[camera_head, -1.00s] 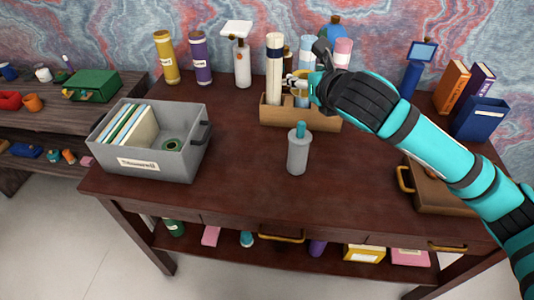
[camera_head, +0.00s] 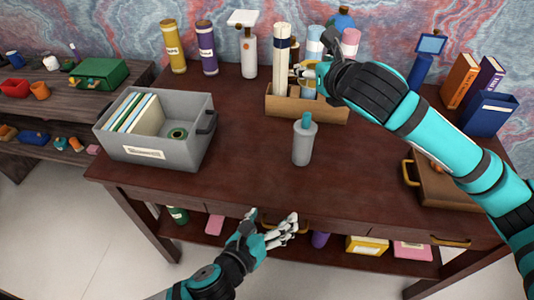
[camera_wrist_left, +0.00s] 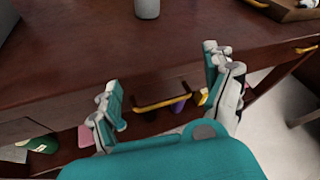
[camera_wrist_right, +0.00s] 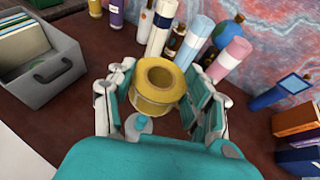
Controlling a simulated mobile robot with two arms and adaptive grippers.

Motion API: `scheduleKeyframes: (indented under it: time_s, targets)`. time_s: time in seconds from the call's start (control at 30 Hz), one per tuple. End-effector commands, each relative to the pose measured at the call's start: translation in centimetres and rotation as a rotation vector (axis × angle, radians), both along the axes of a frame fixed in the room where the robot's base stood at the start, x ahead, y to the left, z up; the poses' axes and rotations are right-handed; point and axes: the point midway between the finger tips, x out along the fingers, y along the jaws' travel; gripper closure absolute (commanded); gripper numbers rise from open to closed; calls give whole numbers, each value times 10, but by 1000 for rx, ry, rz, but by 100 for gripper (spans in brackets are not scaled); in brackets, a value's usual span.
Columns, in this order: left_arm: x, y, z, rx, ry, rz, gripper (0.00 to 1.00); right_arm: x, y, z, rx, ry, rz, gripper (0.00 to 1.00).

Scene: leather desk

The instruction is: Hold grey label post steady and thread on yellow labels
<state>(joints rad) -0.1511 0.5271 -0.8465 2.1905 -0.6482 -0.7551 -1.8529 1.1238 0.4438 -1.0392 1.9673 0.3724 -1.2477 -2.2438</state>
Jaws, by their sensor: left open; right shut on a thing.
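The grey label post (camera_head: 303,145) stands upright on the desk, a grey cylinder with a teal peg on top. Its lower part shows at the top of the left wrist view (camera_wrist_left: 147,8). My right gripper (camera_head: 309,77) is shut on a yellow label roll (camera_wrist_right: 154,88), a ring with an open hole, held above the desk behind the post. In the right wrist view the post (camera_wrist_right: 138,125) shows below the roll, apart from it. My left gripper (camera_head: 272,221) is open and empty at the desk's front edge, apart from the post; its spread fingers (camera_wrist_left: 160,75) show in its wrist view.
A grey bin (camera_head: 155,155) with folders stands left. A wooden tray (camera_head: 290,103) with several rolls is behind the post. A brown case (camera_head: 440,188) lies right. Drawer handles stick out at the front edge. The desk around the post is clear.

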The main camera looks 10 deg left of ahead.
Motion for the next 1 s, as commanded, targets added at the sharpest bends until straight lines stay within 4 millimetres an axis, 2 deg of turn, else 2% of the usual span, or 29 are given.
scheduleKeyframes:
  time_s: [0.03, 0.13, 0.3, 0.4, 0.53, 0.73, 0.87, 1.0]
  targets:
    - [17, 3, 18, -51, -48, 17, 16, 0, 0, 0, 0, 0, 0, 80]
    - [52, 10, 44, -98, -178, -12, 16, 0, 0, 0, 0, 0, 0, 80]
    - [94, 17, 70, -49, -384, -178, 16, 0, 0, 0, 0, 0, 0, 80]
    - [111, 21, 77, -4, -452, -281, 16, 0, 0, 0, 0, 0, 0, 80]
    - [124, 27, 78, 49, -486, -382, 16, 0, 0, 0, 0, 0, 0, 80]
    - [133, 30, 76, 87, -493, -450, 16, 0, 0, 0, 0, 0, 0, 80]
    - [143, 21, 77, 87, -495, -454, 16, 0, 0, 0, 0, 0, 0, 80]
    - [160, 4, 77, 89, -496, -453, 16, 0, 0, 0, 0, 0, 0, 80]
